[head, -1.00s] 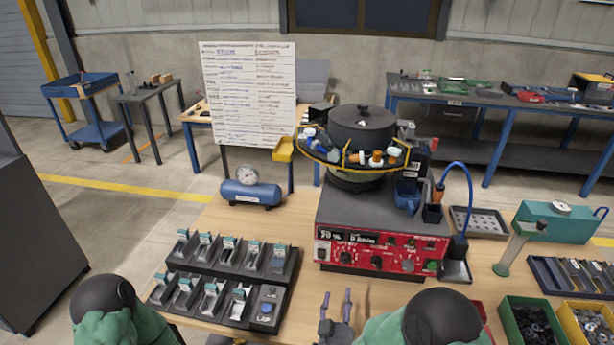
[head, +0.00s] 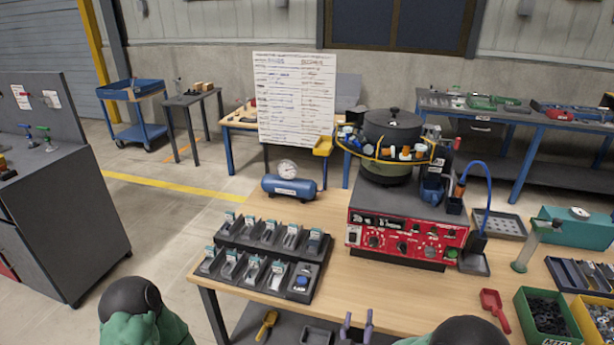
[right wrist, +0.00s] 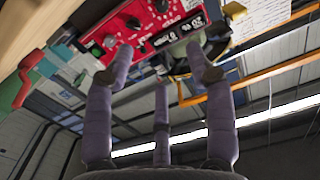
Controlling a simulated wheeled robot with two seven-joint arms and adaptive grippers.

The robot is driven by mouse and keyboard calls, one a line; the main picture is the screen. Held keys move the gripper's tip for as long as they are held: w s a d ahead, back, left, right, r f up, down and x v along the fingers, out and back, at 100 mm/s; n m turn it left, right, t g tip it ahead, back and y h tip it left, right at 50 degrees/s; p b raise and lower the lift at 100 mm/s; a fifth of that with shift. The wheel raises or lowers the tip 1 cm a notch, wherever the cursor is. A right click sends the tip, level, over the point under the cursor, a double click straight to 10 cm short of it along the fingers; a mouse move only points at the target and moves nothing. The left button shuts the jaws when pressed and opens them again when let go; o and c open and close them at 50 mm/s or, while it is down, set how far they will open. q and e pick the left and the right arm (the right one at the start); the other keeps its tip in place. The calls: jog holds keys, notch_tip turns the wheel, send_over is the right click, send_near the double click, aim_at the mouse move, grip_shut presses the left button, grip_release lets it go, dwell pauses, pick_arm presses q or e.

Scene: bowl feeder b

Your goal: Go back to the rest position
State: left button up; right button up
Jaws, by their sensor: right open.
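My right gripper (head: 356,326) shows at the bottom middle of the head view, in front of the near table edge. Its purple fingers are apart and nothing is between them. The right wrist view shows the same open fingers (right wrist: 160,75) with empty space between them and the red panel beyond. Green and black parts of my arms show at the bottom of the head view. My left gripper is outside both views.
The wooden table (head: 350,293) carries a bowl feeder (head: 393,135) on a red control box (head: 405,240), a black slotted tray (head: 265,262), a blue air tank (head: 289,188), a red scoop (head: 495,308) and part bins (head: 545,318). A grey cabinet (head: 60,215) stands at left.

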jog(key=s+a+f+g+y, duration=0.1)
jog(key=s+f+g+y, duration=0.2)
jog(key=f, duration=0.6)
jog(key=s+a+f+g+y, duration=0.1)
jog(key=f+g+y, duration=0.1)
jog(key=f+g, duration=0.55)
jog(key=s+a+f+g+y, duration=0.1)
jog(key=s+f+g, duration=0.2)
jog(key=s, duration=0.4)
jog(key=s+a+f+g+y, duration=0.1)
jog(key=s+f+g+y, duration=0.1)
jog(key=s+f, duration=0.4)
jog(key=shift+s+f+n+g+y+p, duration=0.3)
jog(key=shift+s+g+p, duration=0.25)
jog(key=shift+s, duration=0.7)
